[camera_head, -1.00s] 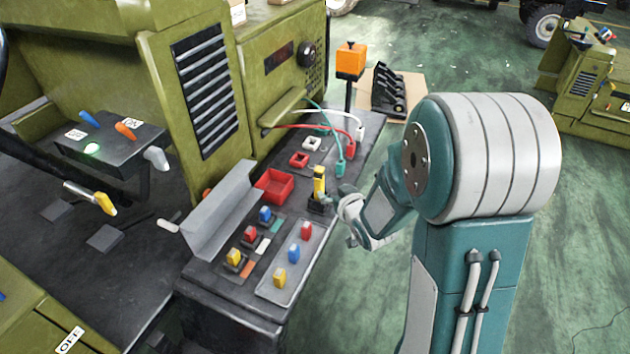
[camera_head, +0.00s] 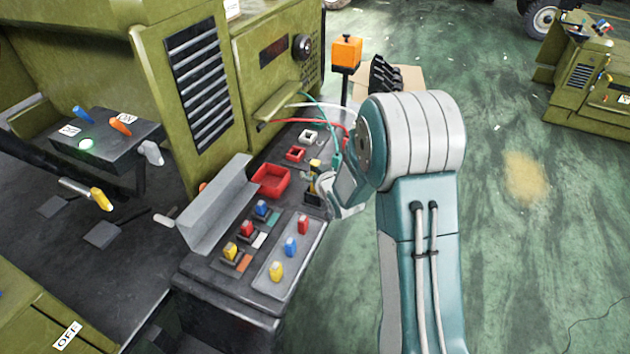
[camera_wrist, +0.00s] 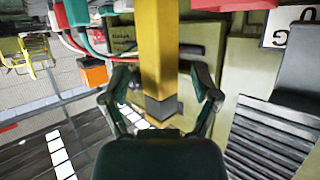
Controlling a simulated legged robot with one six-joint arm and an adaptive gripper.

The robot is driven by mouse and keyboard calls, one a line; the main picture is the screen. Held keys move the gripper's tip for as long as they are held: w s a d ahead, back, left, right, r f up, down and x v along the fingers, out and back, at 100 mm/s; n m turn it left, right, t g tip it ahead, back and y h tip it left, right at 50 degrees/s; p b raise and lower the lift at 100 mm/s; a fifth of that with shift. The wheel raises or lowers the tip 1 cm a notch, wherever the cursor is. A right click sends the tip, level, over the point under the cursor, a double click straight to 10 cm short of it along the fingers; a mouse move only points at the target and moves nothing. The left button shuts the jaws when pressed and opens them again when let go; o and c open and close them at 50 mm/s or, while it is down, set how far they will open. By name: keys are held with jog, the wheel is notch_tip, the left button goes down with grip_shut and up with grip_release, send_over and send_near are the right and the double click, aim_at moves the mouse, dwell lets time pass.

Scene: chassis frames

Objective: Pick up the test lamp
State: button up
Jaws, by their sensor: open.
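A yellow upright tool with a black lower part, which looks like the test lamp (camera_head: 315,164), stands on the dark bench top near its right edge. In the wrist view the yellow shaft of the test lamp (camera_wrist: 158,45) runs down the middle, with a dark block at its lower end. My gripper (camera_wrist: 160,85) is open, with one finger on each side of the shaft and visible gaps. In the head view my gripper (camera_head: 322,188) is right beside the lamp and partly hides its lower part.
A red bin (camera_head: 272,181), a bent grey panel (camera_head: 215,205) and a grey tray (camera_head: 290,255) with coloured blocks lie nearby. Red and teal cables (camera_head: 335,140) run just behind the lamp. An orange box on a post (camera_head: 346,52) stands at the bench's far end.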

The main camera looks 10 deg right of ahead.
grip_shut()
jog(key=shift+r, duration=0.15)
